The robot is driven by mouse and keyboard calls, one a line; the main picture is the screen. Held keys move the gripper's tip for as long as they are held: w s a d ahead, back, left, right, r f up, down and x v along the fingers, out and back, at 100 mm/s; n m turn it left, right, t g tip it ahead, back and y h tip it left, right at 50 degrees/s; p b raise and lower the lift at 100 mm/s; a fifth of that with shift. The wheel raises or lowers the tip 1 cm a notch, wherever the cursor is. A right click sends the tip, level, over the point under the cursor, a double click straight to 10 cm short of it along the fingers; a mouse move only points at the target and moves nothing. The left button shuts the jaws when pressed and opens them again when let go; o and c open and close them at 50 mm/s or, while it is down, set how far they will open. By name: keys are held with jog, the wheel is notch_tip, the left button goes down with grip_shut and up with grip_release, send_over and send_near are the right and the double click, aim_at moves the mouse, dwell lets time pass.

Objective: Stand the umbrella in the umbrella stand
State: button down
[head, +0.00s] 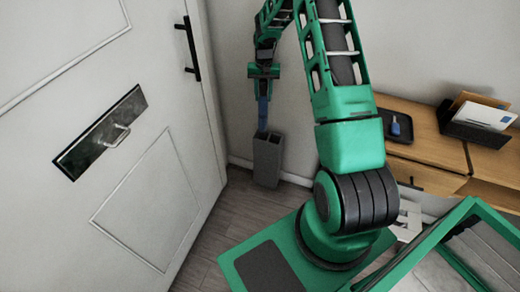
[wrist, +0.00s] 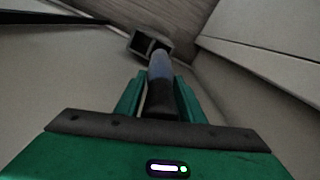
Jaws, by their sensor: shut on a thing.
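The umbrella (head: 262,112) is a thin blue-grey shape hanging roughly upright below my gripper (head: 263,75), which is shut on it near its top end. In the wrist view, the umbrella (wrist: 159,72) runs from between the fingers of my gripper (wrist: 158,95) toward the stand. The umbrella stand (head: 267,162) is a grey block with openings in its top, on the floor in the corner by the door. It also shows in the wrist view (wrist: 138,43). The umbrella's lower end meets the stand's top edge in both views; I cannot tell whether it is inside an opening.
A white door (head: 130,190) with a black handle (head: 188,48) and a mail slot plate (head: 100,132) stands at the left. A wooden cabinet (head: 425,145) at the right bears a dark tray (head: 396,126) and a letter holder (head: 474,127). Some wooden floor (head: 222,225) is clear.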

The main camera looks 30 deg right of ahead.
aim_at(263, 124)
notch_tip(263, 124, down, 18)
jog(key=shift+r, duration=0.15)
dwell(0.4)
jog(key=c, duration=1.2)
grip_release()
